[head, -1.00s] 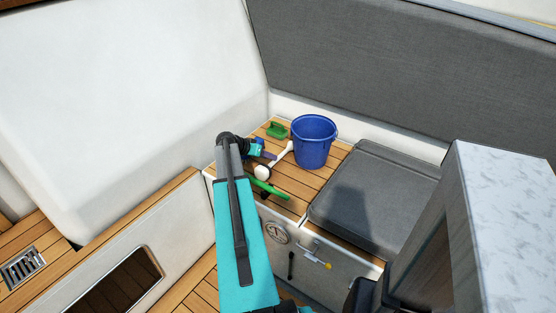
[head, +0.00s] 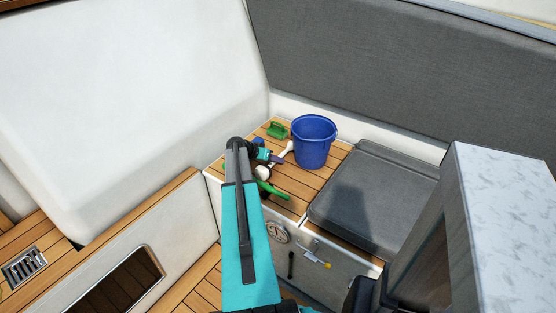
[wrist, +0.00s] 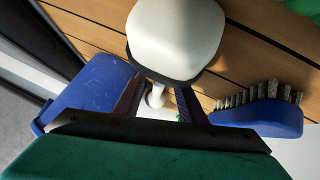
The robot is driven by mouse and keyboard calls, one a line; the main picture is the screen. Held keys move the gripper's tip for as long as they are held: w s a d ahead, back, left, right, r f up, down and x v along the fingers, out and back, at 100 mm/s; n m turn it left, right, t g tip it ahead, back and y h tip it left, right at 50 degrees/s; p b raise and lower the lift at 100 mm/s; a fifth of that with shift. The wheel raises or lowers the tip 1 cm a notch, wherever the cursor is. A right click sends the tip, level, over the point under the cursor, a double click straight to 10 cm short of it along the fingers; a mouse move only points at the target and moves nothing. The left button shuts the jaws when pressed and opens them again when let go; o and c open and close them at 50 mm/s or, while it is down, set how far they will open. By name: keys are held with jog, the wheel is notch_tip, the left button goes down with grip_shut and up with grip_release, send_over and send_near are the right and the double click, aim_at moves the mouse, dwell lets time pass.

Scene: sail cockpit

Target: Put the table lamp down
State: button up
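The table lamp (wrist: 175,40) fills the top middle of the wrist view. It has a rounded white body with a dark rim and a thin white stem running down toward my fingers. In the head view its white round end (head: 262,173) shows on the wooden bench, partly covered by my arm. It appears to lie on its side there. My gripper (wrist: 158,106) has its two dark fingers apart, with the stem end between them and visible gaps on both sides. In the head view my gripper (head: 265,156) is low over the bench.
A blue dustpan (wrist: 95,95) and a blue brush (wrist: 262,118) lie close on either side of my fingers. On the bench are a blue bucket (head: 314,142), a green brush (head: 277,130) and a green-handled item (head: 272,190). A grey cushion (head: 375,195) lies to the right.

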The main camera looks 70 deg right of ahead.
grip_shut()
jog(key=shift+r, duration=0.2)
jog(key=shift+r, duration=0.85)
notch_tip(320, 180, up, 5)
jog(key=shift+f+b, duration=0.2)
jog(key=shift+b, duration=0.1)
jog(key=w+a+b, duration=0.1)
jog(key=w+a, duration=0.3)
jog(key=a, duration=0.3)
jog(key=w+a+b, duration=0.1)
jog(key=w+a, duration=0.4)
jog(key=a, duration=0.3)
jog(key=shift+w+a+r, duration=0.15)
jog(key=shift+a+r, duration=0.05)
